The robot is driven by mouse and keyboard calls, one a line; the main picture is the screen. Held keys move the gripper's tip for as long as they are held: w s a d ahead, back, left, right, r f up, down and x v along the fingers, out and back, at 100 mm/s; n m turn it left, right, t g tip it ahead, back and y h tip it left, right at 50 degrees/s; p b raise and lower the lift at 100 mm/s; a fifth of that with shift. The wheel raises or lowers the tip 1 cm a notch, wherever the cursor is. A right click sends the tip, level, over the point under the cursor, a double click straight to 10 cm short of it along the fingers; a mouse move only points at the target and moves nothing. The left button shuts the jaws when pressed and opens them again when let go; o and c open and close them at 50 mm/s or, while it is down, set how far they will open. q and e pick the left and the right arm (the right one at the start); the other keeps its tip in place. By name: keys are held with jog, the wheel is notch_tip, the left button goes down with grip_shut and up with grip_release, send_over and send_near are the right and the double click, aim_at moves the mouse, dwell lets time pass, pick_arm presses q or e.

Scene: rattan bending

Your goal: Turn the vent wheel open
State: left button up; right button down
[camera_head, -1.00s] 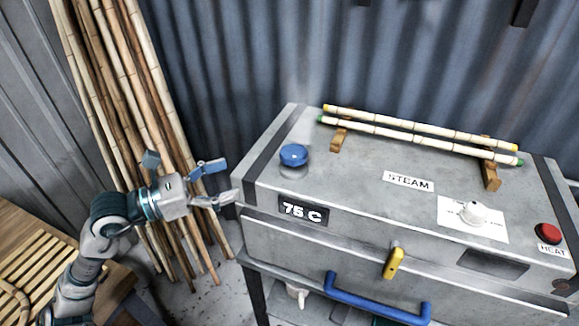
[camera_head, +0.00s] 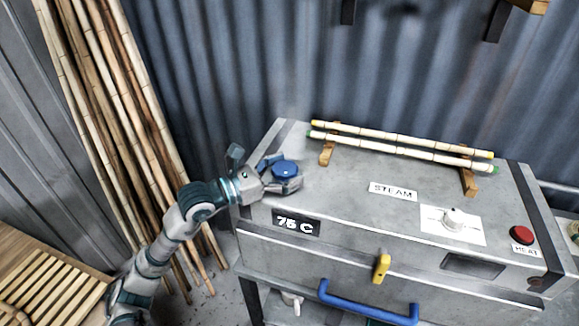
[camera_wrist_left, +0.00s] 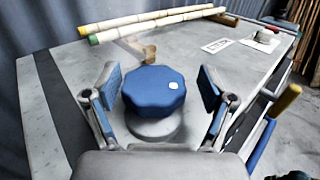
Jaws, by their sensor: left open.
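The blue vent wheel (camera_head: 286,170) sits on a short grey post at the left end of the steam box top. My left gripper (camera_head: 283,174) is open with its fingers on either side of the wheel. In the left wrist view the wheel (camera_wrist_left: 155,92) stands between the two blue-padded fingers (camera_wrist_left: 158,95), with a visible gap on each side. A white dot marks the wheel's right side there. My right gripper is not in view.
Two cane poles (camera_head: 400,146) rest on wooden blocks along the box's back edge. The box front (camera_head: 340,250) has a yellow latch (camera_head: 382,267) and blue handle (camera_head: 368,307). A white dial (camera_head: 452,219) and red button (camera_head: 522,235) are at right. Bamboo poles (camera_head: 100,120) lean at left.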

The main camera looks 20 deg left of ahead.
pick_arm(q)
jog(key=shift+w+a+f, duration=0.15)
jog(key=shift+w+a, duration=0.1)
jog(key=shift+a, duration=0.55)
jog(key=shift+d, duration=0.85)
jog(key=c, duration=1.2)
jog(key=shift+w+a, duration=0.1)
jog(key=shift+a, duration=0.1)
jog(key=shift+m+g+h+b, duration=0.85)
jog(key=shift+m+g+h, duration=0.6)
jog(key=shift+g, duration=0.45)
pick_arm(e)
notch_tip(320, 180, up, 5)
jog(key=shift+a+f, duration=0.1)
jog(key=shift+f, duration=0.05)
pick_arm(q)
jog(key=o, duration=1.2)
jog(key=shift+a, duration=0.25)
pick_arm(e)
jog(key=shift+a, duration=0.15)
pick_arm(q)
jog(key=shift+a, duration=0.15)
